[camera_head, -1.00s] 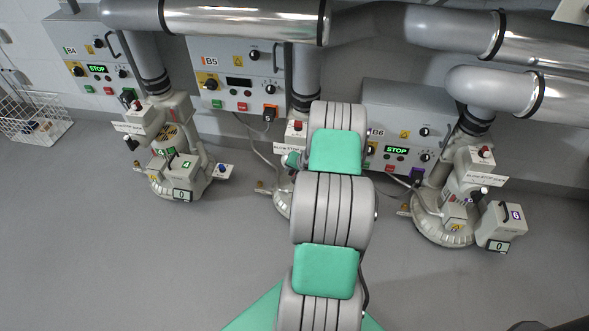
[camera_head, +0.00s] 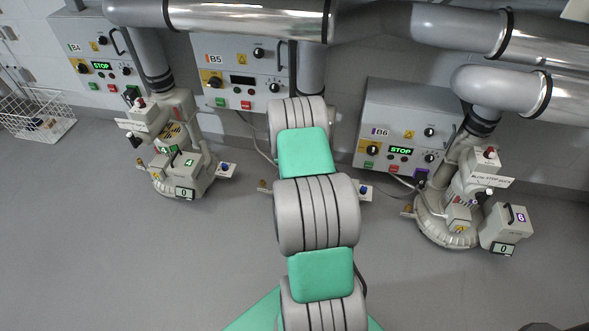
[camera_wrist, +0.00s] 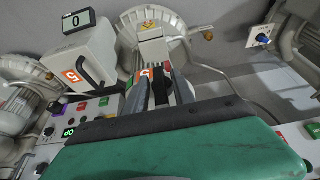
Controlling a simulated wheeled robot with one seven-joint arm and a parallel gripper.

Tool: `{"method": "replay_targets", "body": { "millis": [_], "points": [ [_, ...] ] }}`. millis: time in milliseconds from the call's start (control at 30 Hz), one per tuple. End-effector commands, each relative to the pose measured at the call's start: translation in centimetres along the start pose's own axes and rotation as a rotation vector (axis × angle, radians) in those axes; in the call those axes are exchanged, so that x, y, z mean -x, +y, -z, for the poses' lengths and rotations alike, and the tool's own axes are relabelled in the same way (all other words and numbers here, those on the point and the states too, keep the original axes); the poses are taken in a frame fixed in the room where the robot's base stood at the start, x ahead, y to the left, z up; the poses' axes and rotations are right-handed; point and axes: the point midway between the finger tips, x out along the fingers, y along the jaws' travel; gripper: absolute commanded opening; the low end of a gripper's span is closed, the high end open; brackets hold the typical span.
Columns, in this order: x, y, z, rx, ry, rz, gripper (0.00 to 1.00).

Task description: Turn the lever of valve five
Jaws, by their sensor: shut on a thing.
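In the wrist view, my gripper (camera_wrist: 160,78) is shut on the black lever (camera_wrist: 161,90) of valve five, with one finger on each side. An orange label 5 (camera_wrist: 145,71) shows beside the fingers. The pale valve body (camera_wrist: 151,42) lies just beyond the fingertips. A pale box (camera_wrist: 88,58) with an orange 5 and a display (camera_wrist: 78,21) reading 0 stands to the left. In the head view, my arm hides my gripper, the lever and most of blower five. Panel B5 (camera_head: 238,65) shows behind, with a dark display.
In the head view, blower four (camera_head: 178,150) stands left of my arm and blower six (camera_head: 465,195) stands right. Panels B4 and B6 (camera_head: 410,125) show STOP. Large grey pipes (camera_head: 250,18) cross above. A wire basket (camera_head: 40,115) is far left. The front floor is clear.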

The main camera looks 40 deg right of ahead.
Motion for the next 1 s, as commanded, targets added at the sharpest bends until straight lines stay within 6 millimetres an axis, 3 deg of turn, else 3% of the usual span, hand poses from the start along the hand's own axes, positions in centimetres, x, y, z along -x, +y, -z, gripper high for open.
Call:
{"method": "replay_targets", "body": {
  "millis": [167,200,267,567,833,1000],
  "points": [
    [-0.1,0.0,-0.1,0.000,-0.002,0.000,0.00],
    [-0.1,0.0,-0.1,0.000,-0.002,0.000,0.31],
    [-0.1,0.0,-0.1,0.000,-0.002,0.000,0.36],
    [0.5,0.0,0.1,0.000,0.000,0.001,0.36],
    [5.8,0.0,0.2,0.001,0.001,0.002,0.36],
    [7.6,0.1,0.0,0.000,-0.001,0.001,0.36]
  ]
}}
